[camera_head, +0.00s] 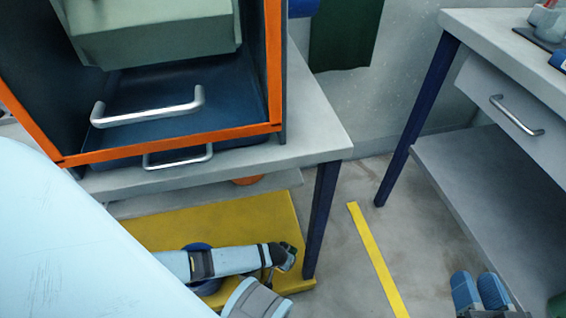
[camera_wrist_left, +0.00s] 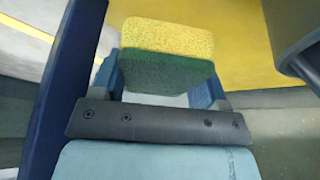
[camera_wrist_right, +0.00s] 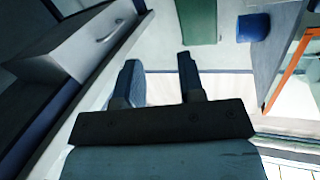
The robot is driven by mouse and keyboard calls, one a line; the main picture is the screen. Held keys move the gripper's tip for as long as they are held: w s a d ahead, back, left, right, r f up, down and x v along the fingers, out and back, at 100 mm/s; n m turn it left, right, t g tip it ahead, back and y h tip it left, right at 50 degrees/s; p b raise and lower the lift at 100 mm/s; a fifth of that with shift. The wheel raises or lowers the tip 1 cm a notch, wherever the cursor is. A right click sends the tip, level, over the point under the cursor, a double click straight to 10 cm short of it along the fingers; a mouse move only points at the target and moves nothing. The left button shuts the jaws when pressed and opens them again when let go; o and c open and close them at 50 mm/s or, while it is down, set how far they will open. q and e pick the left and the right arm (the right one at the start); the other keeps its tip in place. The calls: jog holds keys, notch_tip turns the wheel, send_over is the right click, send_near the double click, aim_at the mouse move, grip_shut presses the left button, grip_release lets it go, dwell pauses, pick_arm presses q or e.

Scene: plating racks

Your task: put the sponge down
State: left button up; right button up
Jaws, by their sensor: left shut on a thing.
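The sponge (camera_wrist_left: 167,58), with a yellow layer and a green layer, is between the fingers of my left gripper (camera_wrist_left: 157,85) in the left wrist view. That gripper is shut on it. In the head view, I cannot make out the sponge. My right gripper (camera_head: 481,291) is at the lower right of the head view, with its two blue fingers apart. In the right wrist view, the right gripper (camera_wrist_right: 158,78) is open with nothing between its fingers.
An orange-edged rack (camera_head: 170,144) stands on a grey table (camera_head: 315,130) with a blue leg (camera_head: 320,215). Below is a yellow platform (camera_head: 240,208). A yellow floor strip (camera_head: 377,260) runs between this table and a right-hand bench (camera_head: 490,40) with a drawer (camera_head: 515,98) and lower shelf (camera_head: 455,175).

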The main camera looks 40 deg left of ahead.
pick_arm(q)
notch_tip(320, 180, down, 3)
jog(key=shift+f+b, duration=0.2)
jog(key=shift+b, duration=0.4)
notch_tip(320, 180, down, 4)
jog(key=b, duration=0.2)
jog(key=shift+f+b, duration=0.1)
jog(key=shift+b, duration=0.3)
pick_arm(e)
jog(key=w+n, duration=0.1)
jog(key=w+d+n+t, duration=0.1)
jog(key=n, duration=0.1)
jog(key=shift+w+d+r+t+y, duration=0.1)
jog(key=shift+d+r+t+y, duration=0.1)
jog(key=shift+r+t+y, duration=0.15)
pick_arm(q)
jog(key=o, duration=0.8)
pick_arm(e)
jog(key=shift+r, duration=0.1)
